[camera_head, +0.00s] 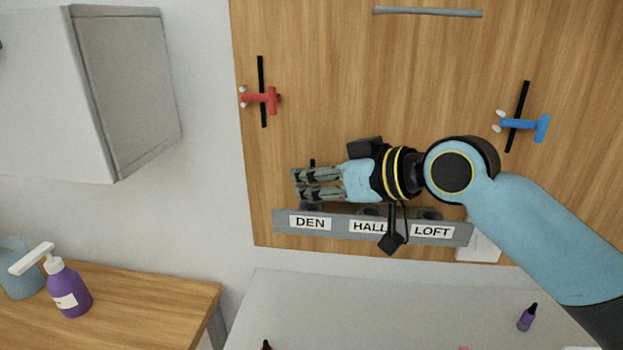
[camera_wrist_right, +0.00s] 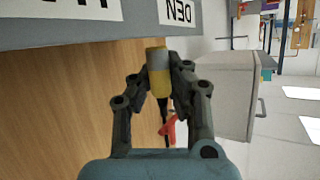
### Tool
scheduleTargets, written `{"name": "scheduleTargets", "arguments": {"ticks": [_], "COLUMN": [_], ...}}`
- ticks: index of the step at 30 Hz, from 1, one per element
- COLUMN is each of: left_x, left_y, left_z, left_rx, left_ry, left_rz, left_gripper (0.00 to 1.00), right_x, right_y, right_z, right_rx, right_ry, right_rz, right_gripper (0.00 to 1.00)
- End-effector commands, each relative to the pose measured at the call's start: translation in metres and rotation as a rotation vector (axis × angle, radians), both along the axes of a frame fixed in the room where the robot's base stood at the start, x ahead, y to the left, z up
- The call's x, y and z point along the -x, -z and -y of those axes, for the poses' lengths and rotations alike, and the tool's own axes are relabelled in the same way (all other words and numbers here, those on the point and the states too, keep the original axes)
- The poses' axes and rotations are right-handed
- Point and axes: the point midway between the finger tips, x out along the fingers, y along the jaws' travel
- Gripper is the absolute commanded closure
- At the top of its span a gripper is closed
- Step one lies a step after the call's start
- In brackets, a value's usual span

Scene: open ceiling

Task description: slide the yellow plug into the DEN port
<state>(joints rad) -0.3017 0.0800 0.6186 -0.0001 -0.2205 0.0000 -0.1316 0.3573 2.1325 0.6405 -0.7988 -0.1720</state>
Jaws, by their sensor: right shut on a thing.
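My right gripper (camera_head: 296,185) is just above the DEN label (camera_head: 310,222) and the dark round DEN port (camera_head: 312,207). In the right wrist view, its fingers (camera_wrist_right: 157,68) are shut on the yellow plug (camera_wrist_right: 160,88), which has a grey end and a dark tail. The grey end points towards the grey port bar (camera_wrist_right: 140,30), close to the DEN label (camera_wrist_right: 180,12). I cannot tell whether it touches the port. In the head view the fingers hide the plug. My left gripper is not in view.
HALL (camera_head: 368,226) and LOFT (camera_head: 432,231) labels are right of DEN. A grey cabinet (camera_head: 130,90) hangs at left; a purple bottle (camera_head: 69,290) stands below.

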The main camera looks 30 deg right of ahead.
Motion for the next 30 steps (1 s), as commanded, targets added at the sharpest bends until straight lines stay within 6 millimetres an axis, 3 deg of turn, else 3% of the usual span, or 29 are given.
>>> {"name": "scheduleTargets", "arguments": {"ticks": [30], "left_x": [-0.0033], "left_y": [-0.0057], "left_z": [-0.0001], "left_rx": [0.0], "left_ry": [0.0], "left_rz": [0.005], "left_gripper": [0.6], "right_x": [0.0], "right_y": [0.0], "right_z": [-0.0001], "right_rx": [0.0], "right_ry": [0.0], "right_rz": [0.0], "right_gripper": [1.0]}}
